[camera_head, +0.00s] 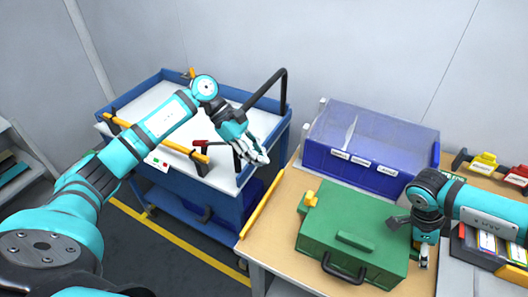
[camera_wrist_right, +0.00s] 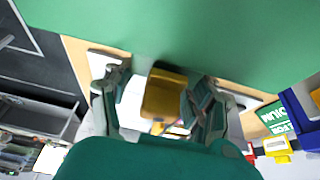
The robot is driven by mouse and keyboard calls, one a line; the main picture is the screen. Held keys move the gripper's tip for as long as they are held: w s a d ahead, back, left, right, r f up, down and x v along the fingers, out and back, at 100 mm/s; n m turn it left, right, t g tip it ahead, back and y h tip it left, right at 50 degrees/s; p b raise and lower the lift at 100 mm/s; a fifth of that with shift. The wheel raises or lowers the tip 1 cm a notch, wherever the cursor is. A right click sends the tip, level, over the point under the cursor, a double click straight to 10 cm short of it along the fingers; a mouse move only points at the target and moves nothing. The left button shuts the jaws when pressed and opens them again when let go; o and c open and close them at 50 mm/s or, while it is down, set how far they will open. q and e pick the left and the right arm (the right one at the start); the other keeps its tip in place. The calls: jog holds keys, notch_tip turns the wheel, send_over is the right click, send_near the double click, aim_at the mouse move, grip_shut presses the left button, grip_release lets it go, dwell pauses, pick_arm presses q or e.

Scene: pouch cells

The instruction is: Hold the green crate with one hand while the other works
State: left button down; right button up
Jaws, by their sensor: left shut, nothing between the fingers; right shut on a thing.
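The green crate (camera_head: 340,215) sits on the wooden table with a green top, a dark handle (camera_head: 343,268) at its front and a yellow piece (camera_head: 311,198) at its left side. My right gripper (camera_head: 424,260) is at the crate's right side, pointing down. In the right wrist view, my right gripper's fingers are closed around a yellow piece (camera_wrist_right: 165,92) beside the crate's green surface (camera_wrist_right: 190,30). My left gripper (camera_head: 256,156) is shut and empty over the right end of the blue cart, apart from the crate.
The blue cart (camera_head: 215,215) has a white top, a black bar handle (camera_head: 266,87) and yellow-and-black bars. A blue bin with a clear cover (camera_head: 370,132) stands behind the crate. Small yellow and red items (camera_head: 484,161) are at the far right.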

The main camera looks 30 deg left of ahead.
jog(key=o, duration=1.7)
jog(key=shift+r, duration=0.1)
